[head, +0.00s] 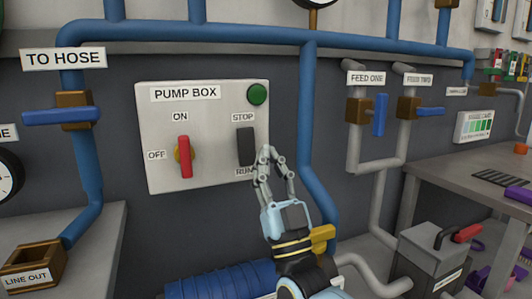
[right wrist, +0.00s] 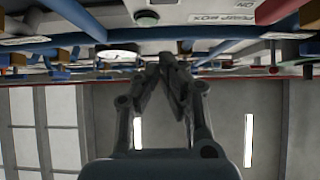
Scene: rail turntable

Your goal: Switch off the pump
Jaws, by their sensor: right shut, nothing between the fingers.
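The pump box (head: 205,110) is a pale panel on the grey wall. Its red handle (head: 184,157) stands upright on a yellow hub, below the ON label and right of the OFF label. A black rocker switch (head: 246,146) sits between the STOP and RUN labels; I cannot tell which end is pressed in. A green round lamp or button (head: 257,94) is at the top right corner. My right gripper (head: 268,151) is shut and empty, just right of the rocker; contact cannot be told. Its fingers also show in the right wrist view (right wrist: 167,60). My left gripper is out of view.
Blue pipes (head: 309,120) run above and right of the box. A blue valve lever (head: 62,116) is at the left. Feed valves with blue levers (head: 379,115) are at the right. A grey bench (head: 440,172) stands at the far right.

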